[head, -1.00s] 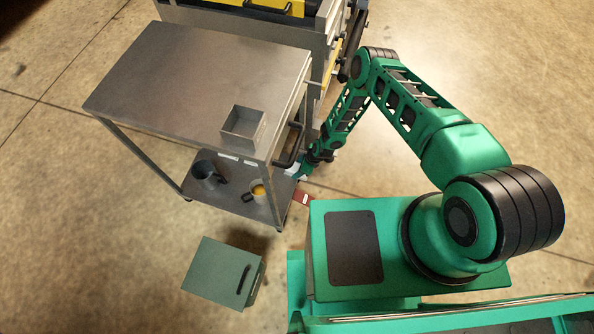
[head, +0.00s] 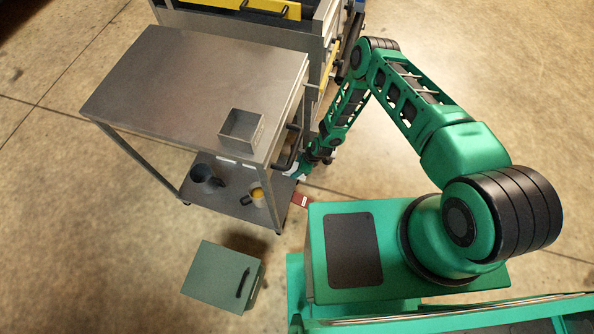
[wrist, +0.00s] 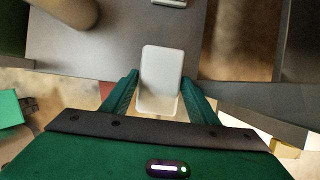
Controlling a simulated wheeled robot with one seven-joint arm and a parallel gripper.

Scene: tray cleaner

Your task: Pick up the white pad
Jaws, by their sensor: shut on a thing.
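The white pad (wrist: 161,72) is a pale, rounded rectangular slab in the middle of the wrist view. My gripper (wrist: 160,88) has a green finger on each side of it and is shut on it. The pad's far end points over the grey shelf surface. In the head view my gripper (head: 303,170) is low at the right side of the metal cart, by its lower shelf. The pad is too small to make out clearly there.
The metal cart (head: 190,85) has an open metal box (head: 240,128) on top. Its lower shelf (head: 228,203) holds a dark mug (head: 205,176) and a yellow-filled mug (head: 257,196). A red block (head: 302,199) lies near the gripper. A green box (head: 222,276) stands on the floor.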

